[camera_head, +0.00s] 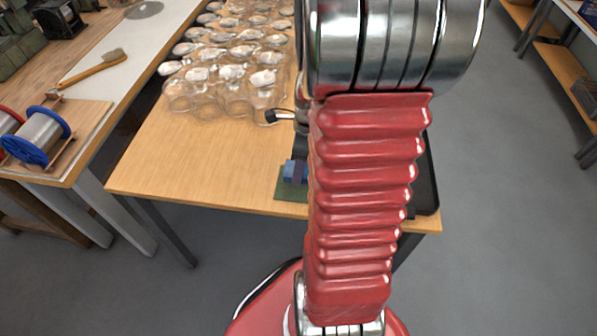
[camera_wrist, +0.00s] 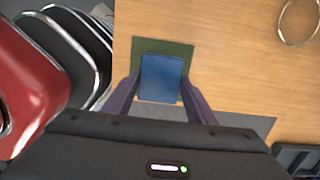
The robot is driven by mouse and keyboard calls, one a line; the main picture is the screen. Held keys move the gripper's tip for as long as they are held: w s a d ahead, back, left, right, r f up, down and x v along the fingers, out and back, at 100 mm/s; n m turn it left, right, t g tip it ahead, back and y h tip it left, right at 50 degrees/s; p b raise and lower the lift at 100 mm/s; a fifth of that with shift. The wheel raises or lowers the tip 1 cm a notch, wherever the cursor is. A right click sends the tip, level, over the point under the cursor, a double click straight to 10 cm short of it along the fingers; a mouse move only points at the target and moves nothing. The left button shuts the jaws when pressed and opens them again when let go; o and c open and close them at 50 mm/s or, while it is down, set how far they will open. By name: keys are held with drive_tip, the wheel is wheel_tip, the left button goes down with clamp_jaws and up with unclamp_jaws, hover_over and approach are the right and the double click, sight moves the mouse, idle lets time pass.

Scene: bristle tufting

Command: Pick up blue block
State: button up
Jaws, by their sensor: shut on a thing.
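The blue block (camera_wrist: 161,78) is between my gripper's two fingers in the wrist view, over a dark green square mat (camera_wrist: 178,48). My gripper (camera_wrist: 160,88) is shut on the block, with one finger at each side. In the head view the blue block (camera_head: 294,172) shows only in part, left of my red arm, with the green mat (camera_head: 291,195) beneath. Whether the block touches the mat or is just above it, I cannot tell. My arm hides most of the gripper in the head view.
Many clear glass jars (camera_head: 235,75) crowd the far left of the wooden table (camera_head: 200,165). A black tray (camera_head: 427,185) lies partly behind my arm at the right. The table's left front is clear. A side bench holds a blue-ended spool (camera_head: 40,135) and a brush (camera_head: 95,68).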

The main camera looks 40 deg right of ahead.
wheel_tip(320, 180, up, 6)
drive_tip(key=shift+r, duration=0.25)
idle(0.5)
